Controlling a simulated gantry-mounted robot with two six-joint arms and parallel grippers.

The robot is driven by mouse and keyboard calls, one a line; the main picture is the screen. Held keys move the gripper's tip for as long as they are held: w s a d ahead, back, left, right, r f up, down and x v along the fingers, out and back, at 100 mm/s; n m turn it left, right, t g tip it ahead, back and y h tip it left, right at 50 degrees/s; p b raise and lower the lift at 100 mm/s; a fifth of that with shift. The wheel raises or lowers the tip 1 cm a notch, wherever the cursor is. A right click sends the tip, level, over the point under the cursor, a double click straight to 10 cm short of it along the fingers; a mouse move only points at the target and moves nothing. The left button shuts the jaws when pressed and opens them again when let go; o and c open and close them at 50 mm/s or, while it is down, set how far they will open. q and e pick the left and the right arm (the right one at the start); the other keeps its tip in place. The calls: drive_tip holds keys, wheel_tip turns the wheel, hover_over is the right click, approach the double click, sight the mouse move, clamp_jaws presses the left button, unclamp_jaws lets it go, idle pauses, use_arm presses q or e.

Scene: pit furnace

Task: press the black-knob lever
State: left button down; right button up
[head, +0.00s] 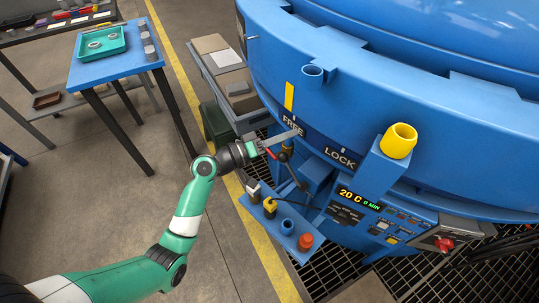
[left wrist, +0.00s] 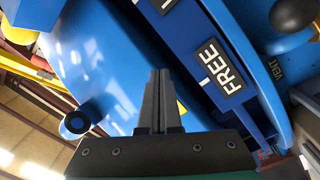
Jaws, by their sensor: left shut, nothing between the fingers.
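A black ball knob (left wrist: 293,14) shows at the top right of the left wrist view, above a blue part near a VENT label (left wrist: 279,69). In the head view a dark lever (head: 294,172) slants down just below my left gripper (head: 298,131); the gripper and arm partly crowd it, and its knob is hard to make out. My left gripper is shut and empty, its fingers lying in front of the blue furnace by the FREE label (head: 293,125). In the left wrist view the shut fingers (left wrist: 158,72) point at the furnace, left of the knob and apart from it.
The blue furnace (head: 400,65) fills the right. A low blue shelf (head: 277,226) holds small coloured knobs.

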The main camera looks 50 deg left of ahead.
use_arm(q)
drive_tip(key=s+a+f+n+y+p, duration=0.1)
drive_tip(key=s+a+f+n+y, duration=0.1)
drive_tip(key=s+a+f+n, duration=0.2)
drive_tip(key=s+a+f+n+y, duration=0.3)
drive_tip(key=s+f+n, duration=0.6)
drive_tip(key=f, duration=0.3)
drive_tip(key=shift+a+f+n+p, duration=0.4)
drive_tip(key=shift+a+n, duration=0.2)
drive_tip(key=shift+a, duration=0.05)
use_arm(e)
wheel_tip(320, 180, up, 3)
drive_tip(key=shift+f, duration=0.2)
use_arm(q)
drive_tip(key=shift+s, duration=0.1)
drive_tip(key=w+d+r+b, duration=0.1)
drive_tip(key=w+d+b, duration=0.1)
drive_tip(key=w, duration=0.9)
drive_tip(key=shift+w+d+r, duration=0.15)
drive_tip(key=shift+d+r, duration=0.05)
drive_tip(key=shift+d, duration=0.2)
use_arm(e)
wheel_tip(320, 180, down, 2)
drive_tip(key=shift+f, duration=0.1)
use_arm(q)
drive_tip(key=shift+d, duration=0.1)
